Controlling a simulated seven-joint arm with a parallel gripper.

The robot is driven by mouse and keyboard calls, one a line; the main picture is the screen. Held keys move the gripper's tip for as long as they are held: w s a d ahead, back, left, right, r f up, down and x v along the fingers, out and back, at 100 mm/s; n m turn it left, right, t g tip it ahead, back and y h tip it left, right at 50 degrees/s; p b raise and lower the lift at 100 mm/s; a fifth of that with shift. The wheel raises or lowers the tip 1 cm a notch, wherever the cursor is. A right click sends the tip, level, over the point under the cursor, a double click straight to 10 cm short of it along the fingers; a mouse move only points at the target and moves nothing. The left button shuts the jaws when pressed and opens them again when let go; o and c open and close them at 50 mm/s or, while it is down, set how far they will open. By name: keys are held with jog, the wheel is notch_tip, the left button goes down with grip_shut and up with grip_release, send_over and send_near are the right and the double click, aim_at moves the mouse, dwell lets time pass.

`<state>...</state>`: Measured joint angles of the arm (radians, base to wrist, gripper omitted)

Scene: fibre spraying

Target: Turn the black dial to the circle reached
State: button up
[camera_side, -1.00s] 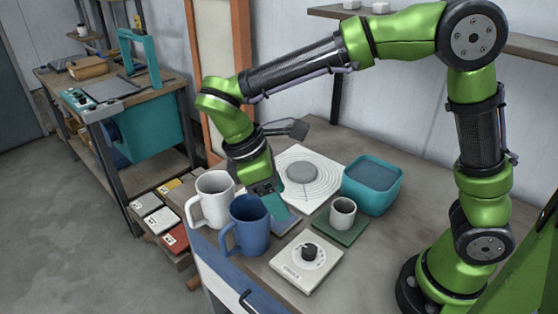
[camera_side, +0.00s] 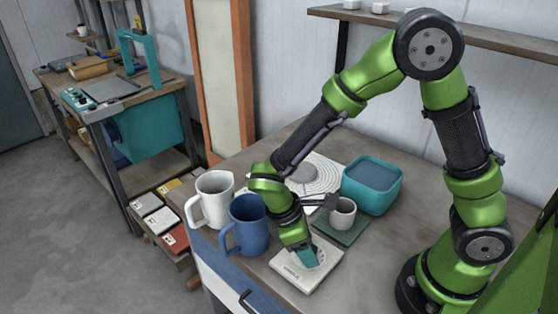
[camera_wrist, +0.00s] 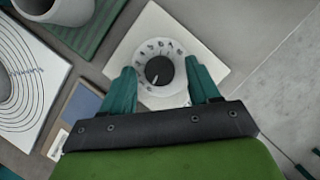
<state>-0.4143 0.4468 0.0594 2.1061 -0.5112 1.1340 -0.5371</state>
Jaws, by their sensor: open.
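The black dial (camera_wrist: 158,70) sits at the centre of a round numbered scale on a white square base (camera_wrist: 212,50). A light pointer line shows on the dial, aimed toward the lower left in the wrist view. My gripper (camera_wrist: 160,78) is open, its teal fingers on either side of the dial and apart from it in that view. In the side view my gripper (camera_side: 306,262) is low over the white base (camera_side: 322,276) and hides the dial. A white sheet with concentric circles (camera_wrist: 22,88) lies at the left of the wrist view. A grey disc (camera_side: 303,172) sits on it.
A blue mug (camera_side: 250,225) and a white mug (camera_side: 213,199) stand left of my gripper. A small grey cup (camera_side: 343,212) stands on a green mat (camera_side: 352,235), close behind. A teal container (camera_side: 372,183) is farther back.

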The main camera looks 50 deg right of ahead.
jog(key=shift+f, duration=0.1)
jog(key=c, duration=1)
jog(key=m, duration=0.2)
jog(key=m+g+y, duration=0.1)
jog(key=m, duration=0.2)
jog(key=shift+w+d+y, duration=0.1)
jog(key=shift+d+y, duration=0.1)
jog(key=shift+y, duration=0.1)
jog(key=shift+c, duration=0.2)
jog(key=o, duration=1)
jog(key=shift+o, duration=0.2)
jog(key=v, duration=1.7)
jog(key=shift+w+f, duration=0.1)
jog(key=s+d+r+m+t+y, duration=0.3)
jog(key=s+d+r+m+t, duration=0.3)
jog(key=t, duration=0.5)
jog(key=s+d+m, duration=0.2)
jog(key=s+d, duration=0.1)
jog(key=shift+r+m+y, duration=0.15)
jog(key=shift+m+y, duration=0.25)
